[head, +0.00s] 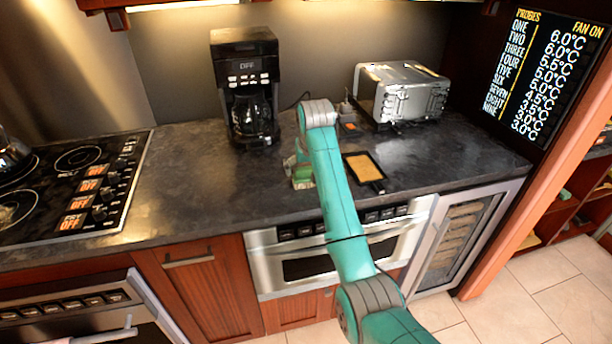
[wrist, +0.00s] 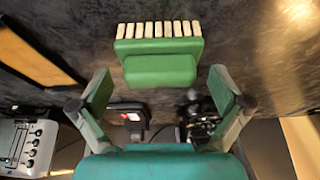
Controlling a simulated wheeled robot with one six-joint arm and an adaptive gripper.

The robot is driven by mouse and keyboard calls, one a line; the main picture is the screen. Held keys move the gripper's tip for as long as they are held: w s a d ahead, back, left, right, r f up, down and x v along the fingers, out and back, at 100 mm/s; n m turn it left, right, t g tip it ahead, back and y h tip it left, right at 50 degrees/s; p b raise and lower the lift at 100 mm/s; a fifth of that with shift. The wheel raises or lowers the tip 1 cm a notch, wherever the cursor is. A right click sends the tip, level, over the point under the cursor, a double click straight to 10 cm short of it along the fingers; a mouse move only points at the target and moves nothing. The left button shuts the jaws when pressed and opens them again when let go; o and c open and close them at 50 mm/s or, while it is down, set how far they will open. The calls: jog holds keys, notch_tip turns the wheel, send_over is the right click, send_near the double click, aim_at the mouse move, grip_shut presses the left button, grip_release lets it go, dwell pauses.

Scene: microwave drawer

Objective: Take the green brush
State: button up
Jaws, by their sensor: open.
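The green brush (wrist: 160,66) lies on the dark countertop, centred in the upper part of the wrist view. It has a green block body with a raised green grip and a row of pale bristles along its far edge. In the head view the brush (head: 302,181) is partly hidden by my arm. My gripper (wrist: 162,90) is open, with one finger to the left and one to the right of the brush's near side. The brush is not held. In the head view my gripper is mostly hidden behind my arm.
A black coffee maker (head: 246,88) stands behind the brush. A silver toaster (head: 401,95) stands at the back right. A dark-framed tan board (head: 363,168) lies right of my arm. A cooktop (head: 68,190) is at the left. The counter (head: 195,180) left of the brush is clear.

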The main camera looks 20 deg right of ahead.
jog(key=c, duration=1.2)
jog(key=shift+r, duration=0.1)
jog(key=shift+c, duration=0.2)
notch_tip(320, 180, up, 10)
jog(key=shift+f, duration=0.1)
jog(key=shift+o, duration=1.1)
jog(key=shift+c, duration=0.5)
